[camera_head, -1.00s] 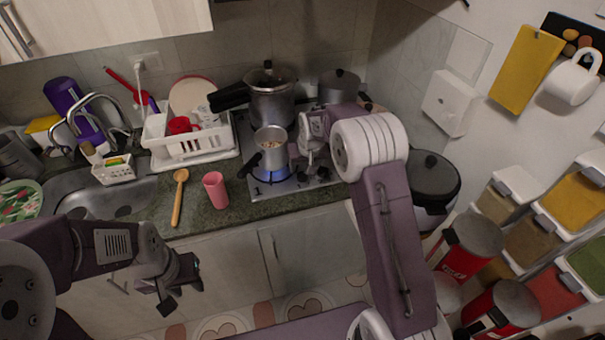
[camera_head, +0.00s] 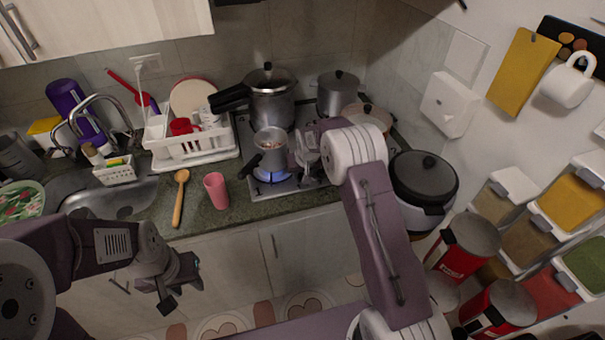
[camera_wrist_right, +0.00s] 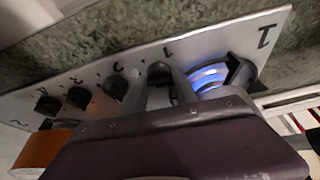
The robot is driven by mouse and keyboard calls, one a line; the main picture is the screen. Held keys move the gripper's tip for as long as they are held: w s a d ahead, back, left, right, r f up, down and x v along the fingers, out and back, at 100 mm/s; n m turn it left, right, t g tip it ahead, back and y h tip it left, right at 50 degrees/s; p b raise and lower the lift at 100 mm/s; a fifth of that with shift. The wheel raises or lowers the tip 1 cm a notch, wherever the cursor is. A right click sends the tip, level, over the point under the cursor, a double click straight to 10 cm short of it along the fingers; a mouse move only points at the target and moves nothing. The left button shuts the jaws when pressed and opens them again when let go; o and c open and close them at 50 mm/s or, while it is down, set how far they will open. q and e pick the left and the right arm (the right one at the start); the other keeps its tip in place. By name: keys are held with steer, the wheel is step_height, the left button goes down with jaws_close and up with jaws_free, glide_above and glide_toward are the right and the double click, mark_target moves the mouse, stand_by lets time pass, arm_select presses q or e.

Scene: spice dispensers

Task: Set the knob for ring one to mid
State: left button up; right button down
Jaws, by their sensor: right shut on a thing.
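The stove (camera_head: 262,188) carries a row of black knobs along its front strip. In the right wrist view the knob labelled 1 (camera_wrist_right: 158,72) sits between the fingers of my right gripper (camera_wrist_right: 162,88), which is shut on it. The fingers partly hide the knob, and I cannot read its setting. The head view shows my right gripper (camera_head: 310,160) low at the stove front, partly hidden by its arm. A blue flame (camera_wrist_right: 208,76) burns on the ring marked with a large 1, under a small pot (camera_head: 269,152). My left gripper (camera_head: 181,284) is open and empty before the cabinets.
Other knobs (camera_wrist_right: 78,97) line the strip beside the held one. A pressure cooker (camera_head: 271,98) and a grey pot (camera_head: 337,92) stand behind; an orange pot (camera_head: 370,115) is at right.

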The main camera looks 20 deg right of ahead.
steer(key=shift+m+b, duration=0.3)
steer(key=shift+m, duration=0.3)
steer(key=c, duration=0.9)
jaws_free()
steer(key=shift+w+f, duration=0.1)
steer(key=shift+c, duration=0.2)
steer(key=v, duration=0.9)
steer(key=shift+a+b, duration=0.2)
steer(key=shift+b, duration=0.15)
